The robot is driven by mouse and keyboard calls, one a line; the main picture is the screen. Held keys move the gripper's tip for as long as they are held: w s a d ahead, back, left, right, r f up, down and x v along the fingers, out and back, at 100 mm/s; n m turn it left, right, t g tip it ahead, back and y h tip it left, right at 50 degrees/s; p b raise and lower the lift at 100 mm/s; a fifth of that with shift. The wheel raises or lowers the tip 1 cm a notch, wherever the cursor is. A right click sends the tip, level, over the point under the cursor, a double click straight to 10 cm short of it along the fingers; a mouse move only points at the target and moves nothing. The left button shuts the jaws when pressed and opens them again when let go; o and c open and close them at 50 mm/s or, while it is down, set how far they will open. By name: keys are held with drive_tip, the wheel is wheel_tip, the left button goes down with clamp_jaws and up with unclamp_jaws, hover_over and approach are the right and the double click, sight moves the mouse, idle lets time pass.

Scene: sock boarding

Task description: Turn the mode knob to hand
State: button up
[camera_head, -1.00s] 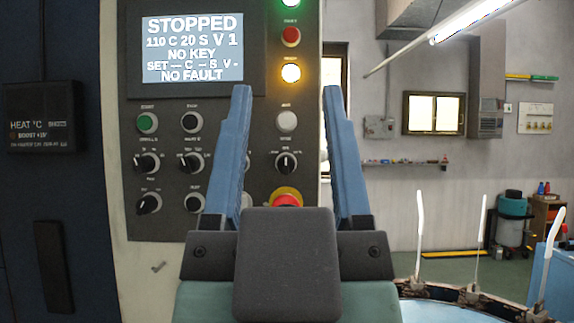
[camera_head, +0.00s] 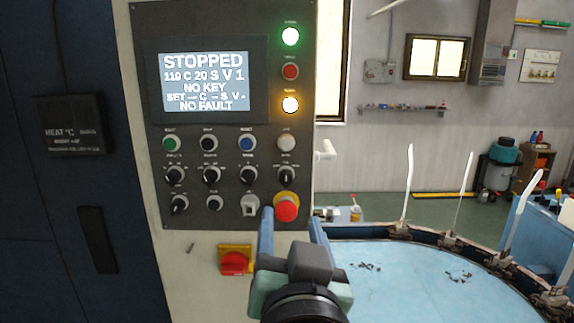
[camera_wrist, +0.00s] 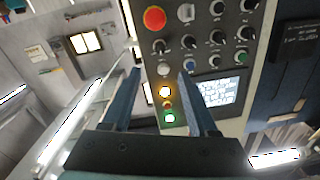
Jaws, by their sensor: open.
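The dark control panel (camera_head: 230,222) carries several black rotary knobs; their small labels are too blurred for me to tell which is the mode knob. The upper knob row includes a left knob (camera_head: 174,175), two middle knobs and a right knob (camera_head: 286,175); it also shows in the wrist view (camera_wrist: 160,46). The lower row has a left knob (camera_head: 179,205) and another beside it. My gripper (camera_head: 292,218) is open and empty, low in front of the panel's right side, by the red stop button (camera_head: 286,209). In the wrist view its fingers (camera_wrist: 160,70) frame the white button.
The display (camera_head: 204,80) reads STOPPED, NO KEY, NO FAULT. Coloured buttons and lit lamps (camera_head: 290,36) sit near the knobs. A red switch on a yellow plate (camera_head: 234,261) is below. A round blue table (camera_head: 400,280) with upright white forms stands at right.

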sight(286, 182)
drive_tip(key=w+p, duration=0.1)
drive_tip(key=w, duration=0.3)
drive_tip(key=w+p, duration=0.1)
drive_tip(key=w, duration=0.2)
drive_tip(key=w+p, duration=0.2)
drive_tip(key=w, duration=0.2)
drive_tip(key=shift+w+a, duration=0.25)
drive_tip(key=shift+w, duration=0.05)
drive_tip(key=shift+w+f, duration=0.1)
drive_tip(key=shift+w, duration=0.55)
clamp_jaws()
